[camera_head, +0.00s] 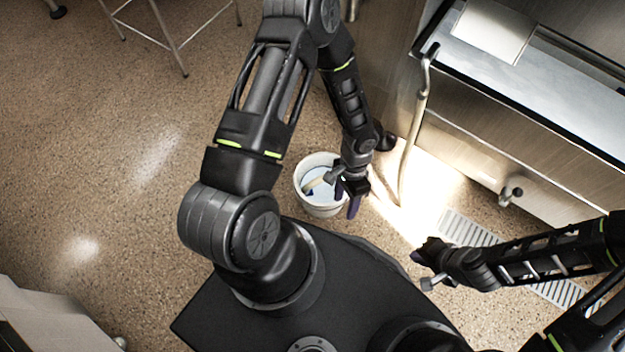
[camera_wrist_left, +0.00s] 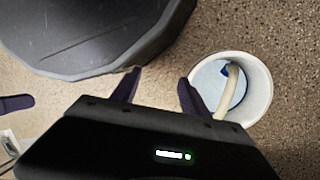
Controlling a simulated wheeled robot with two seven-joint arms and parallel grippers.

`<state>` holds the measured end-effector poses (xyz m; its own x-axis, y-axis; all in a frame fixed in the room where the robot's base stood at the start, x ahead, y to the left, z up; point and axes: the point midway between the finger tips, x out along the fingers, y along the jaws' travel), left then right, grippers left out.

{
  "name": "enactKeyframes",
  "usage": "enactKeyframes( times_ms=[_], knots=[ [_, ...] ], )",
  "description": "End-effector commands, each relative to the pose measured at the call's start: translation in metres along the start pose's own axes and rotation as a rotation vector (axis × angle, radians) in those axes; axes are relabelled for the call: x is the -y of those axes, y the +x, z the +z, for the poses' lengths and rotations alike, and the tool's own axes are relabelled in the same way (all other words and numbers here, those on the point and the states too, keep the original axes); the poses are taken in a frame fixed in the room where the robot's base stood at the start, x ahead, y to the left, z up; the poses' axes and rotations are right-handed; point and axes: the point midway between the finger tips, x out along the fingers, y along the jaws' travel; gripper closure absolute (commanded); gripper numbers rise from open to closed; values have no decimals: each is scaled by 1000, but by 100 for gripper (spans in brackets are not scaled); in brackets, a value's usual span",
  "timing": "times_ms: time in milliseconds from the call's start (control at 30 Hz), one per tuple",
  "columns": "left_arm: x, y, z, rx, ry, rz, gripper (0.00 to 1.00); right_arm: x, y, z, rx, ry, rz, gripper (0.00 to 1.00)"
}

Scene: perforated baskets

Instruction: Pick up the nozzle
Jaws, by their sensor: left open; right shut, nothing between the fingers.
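A white bucket (camera_head: 300,187) stands on the floor near the front of my base. Inside it leans a beige stick-like piece (camera_head: 320,183) with a blue end, probably the nozzle; I cannot be sure. In the left wrist view the bucket (camera_wrist_left: 262,85) is at right, with the beige piece (camera_wrist_left: 232,88) and its blue part inside. My left gripper (camera_head: 346,202) is open and empty at the bucket's right rim in the head view. In the wrist view its fingertips (camera_wrist_left: 160,77) are left of the bucket. My right gripper (camera_head: 422,252) is shut and empty, away from the bucket.
A steel sink unit (camera_head: 520,165) stands at right. A beige hose (camera_head: 411,140) hangs from its tap (camera_head: 431,55) down to the floor. A floor drain grate (camera_head: 470,230) lies in front of the unit. A metal stool frame (camera_head: 165,30) is at top left.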

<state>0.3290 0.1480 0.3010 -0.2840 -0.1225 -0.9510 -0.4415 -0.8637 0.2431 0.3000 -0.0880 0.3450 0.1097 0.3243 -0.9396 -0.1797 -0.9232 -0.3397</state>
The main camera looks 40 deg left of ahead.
Motion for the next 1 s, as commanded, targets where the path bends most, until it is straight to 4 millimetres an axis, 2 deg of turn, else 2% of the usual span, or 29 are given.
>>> enactKeyframes(
  times_ms=[33, 100, 200, 333, 467, 767, 1000],
  knots=[
    [34, 43, -10, 41, 37, -56, 47, -17, 44, -1, -7, 3, 2, 100],
    [69, 58, -13, 97, 82, -134, 47, -26, 65, -3, -13, 7, 5, 100],
    [109, 70, -17, 159, 122, -227, 47, -34, 86, -5, -21, 11, 7, 100],
    [142, 76, -20, 206, 162, -313, 47, -40, 100, -4, -22, 5, 5, 100],
    [155, 75, -22, 220, 186, -355, 47, -40, 104, -2, -18, -4, 0, 100],
    [156, 74, -22, 222, 188, -357, 47, -39, 102, -1, -18, -6, -1, 100],
    [163, 95, -18, 222, 186, -354, 47, -42, 112, -2, -21, -6, -1, 100]
  ],
)
